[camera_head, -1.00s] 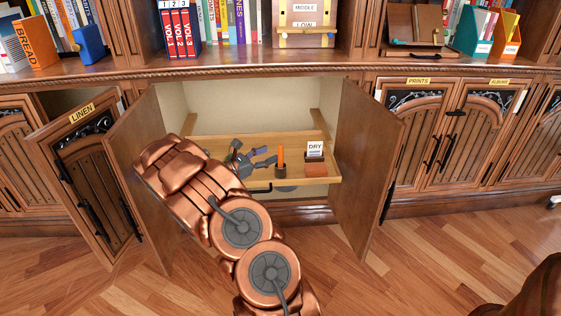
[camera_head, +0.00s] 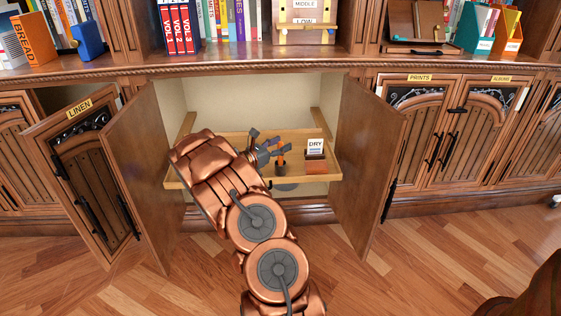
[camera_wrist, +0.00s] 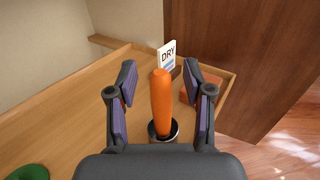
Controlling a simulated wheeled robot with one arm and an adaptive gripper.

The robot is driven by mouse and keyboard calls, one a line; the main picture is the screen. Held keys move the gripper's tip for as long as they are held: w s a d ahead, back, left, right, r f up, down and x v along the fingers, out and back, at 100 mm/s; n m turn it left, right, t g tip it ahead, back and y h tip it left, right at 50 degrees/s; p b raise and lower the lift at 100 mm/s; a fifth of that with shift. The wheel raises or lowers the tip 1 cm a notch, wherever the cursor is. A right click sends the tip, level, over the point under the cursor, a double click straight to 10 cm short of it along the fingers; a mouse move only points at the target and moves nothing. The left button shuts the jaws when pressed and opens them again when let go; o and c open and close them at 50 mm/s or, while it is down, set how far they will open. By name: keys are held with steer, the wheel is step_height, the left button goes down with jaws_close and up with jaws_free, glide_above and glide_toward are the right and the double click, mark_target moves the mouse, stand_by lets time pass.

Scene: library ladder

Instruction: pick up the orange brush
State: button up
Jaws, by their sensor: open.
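The orange brush (camera_wrist: 161,103) stands upright in a small dark-rimmed holder (camera_wrist: 163,131) on the pulled-out wooden shelf tray. In the wrist view its orange handle lies between the two fingers of my gripper (camera_wrist: 161,98), with a gap on each side. My gripper is open. In the head view my gripper (camera_head: 270,149) is at the brush, over the tray, and hides most of it. I cannot tell in the head view whether the fingers touch it.
A block with a "DRY" card (camera_head: 315,150) stands on the tray (camera_head: 330,178) just right of the brush. Open cabinet doors stand at left (camera_head: 143,170) and right (camera_head: 365,165). A green round thing (camera_wrist: 28,172) shows at lower left in the wrist view.

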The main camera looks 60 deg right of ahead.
steer(key=shift+d, duration=0.1)
jaws_close()
stand_by(0.4)
